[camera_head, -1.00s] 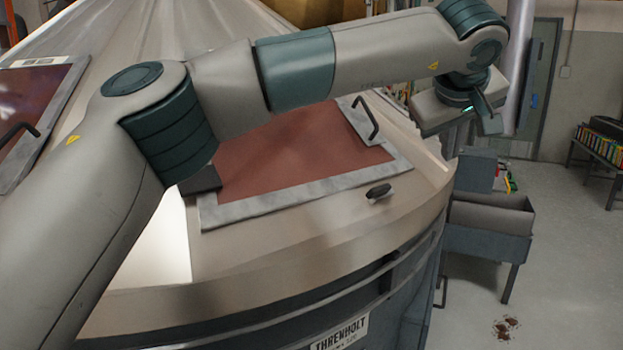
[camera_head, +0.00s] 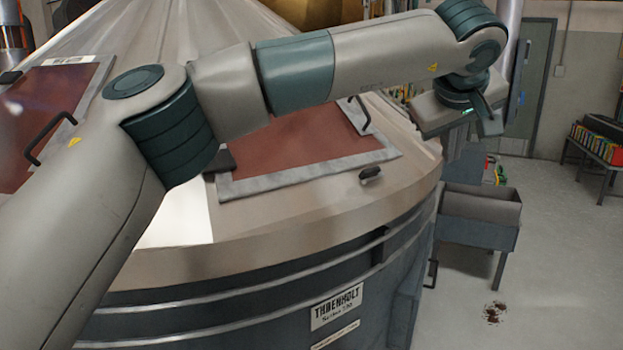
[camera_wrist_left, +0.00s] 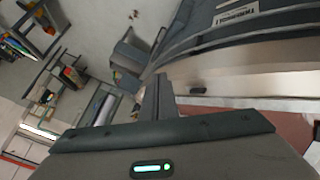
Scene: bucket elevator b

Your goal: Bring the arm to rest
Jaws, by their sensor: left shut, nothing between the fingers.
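My left arm reaches across the head view from lower left to upper right, in front of the big conical machine. My left gripper (camera_head: 488,122) hangs at the arm's end, beyond the machine's right rim. It is shut and empty. In the left wrist view its closed fingers (camera_wrist_left: 157,97) stick out past the dark gripper body. My right gripper is in neither view.
The machine (camera_head: 310,228) has a red hatch panel (camera_head: 310,145) with a grey frame behind my arm. A grey trough (camera_head: 480,215) on legs stands right of it. A table with coloured items (camera_head: 597,142) is at far right. The floor between is mostly clear, with a dark stain (camera_head: 493,313).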

